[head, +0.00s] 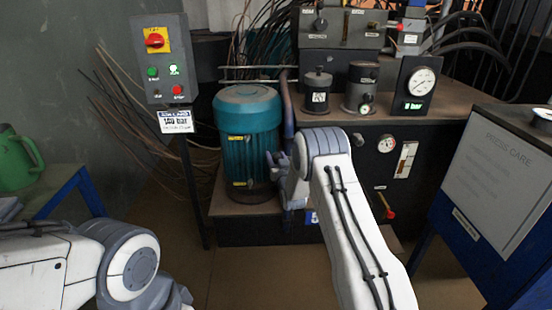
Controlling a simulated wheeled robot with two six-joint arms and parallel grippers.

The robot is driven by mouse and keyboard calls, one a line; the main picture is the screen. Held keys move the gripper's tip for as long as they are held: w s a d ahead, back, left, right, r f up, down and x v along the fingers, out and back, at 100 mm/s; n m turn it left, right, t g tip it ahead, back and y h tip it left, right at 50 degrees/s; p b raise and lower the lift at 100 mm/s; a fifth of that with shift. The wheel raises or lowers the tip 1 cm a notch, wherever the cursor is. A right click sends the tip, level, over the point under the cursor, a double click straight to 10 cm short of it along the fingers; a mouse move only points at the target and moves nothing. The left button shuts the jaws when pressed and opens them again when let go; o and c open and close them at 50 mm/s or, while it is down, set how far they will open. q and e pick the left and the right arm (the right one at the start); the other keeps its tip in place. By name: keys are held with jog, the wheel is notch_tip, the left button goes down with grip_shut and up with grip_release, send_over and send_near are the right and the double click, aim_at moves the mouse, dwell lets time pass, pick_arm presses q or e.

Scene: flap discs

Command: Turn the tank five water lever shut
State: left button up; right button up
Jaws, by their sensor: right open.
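A small lever with a red handle (387,207) sits low on the front of the dark tank (350,215). It hangs at a slant, and I cannot read a tank number beside it. My right gripper (273,166) is open, between the teal motor and the tank front, left of the red lever and apart from it. My right forearm covers part of the tank front, and the wrist partly hides the gripper. A blue label (312,217) shows low on the tank, partly behind my arm. My left arm is at the lower left; its gripper is out of the frame.
A teal motor (248,140) stands left of the tank. A control box (160,60) with a red-yellow switch stands on a post. A dial gauge (418,85) sits on the tank top. A blue-framed sign stand (495,175) is at right. A green can (18,160) is at left.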

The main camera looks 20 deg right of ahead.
grip_shut()
dwell(1.4)
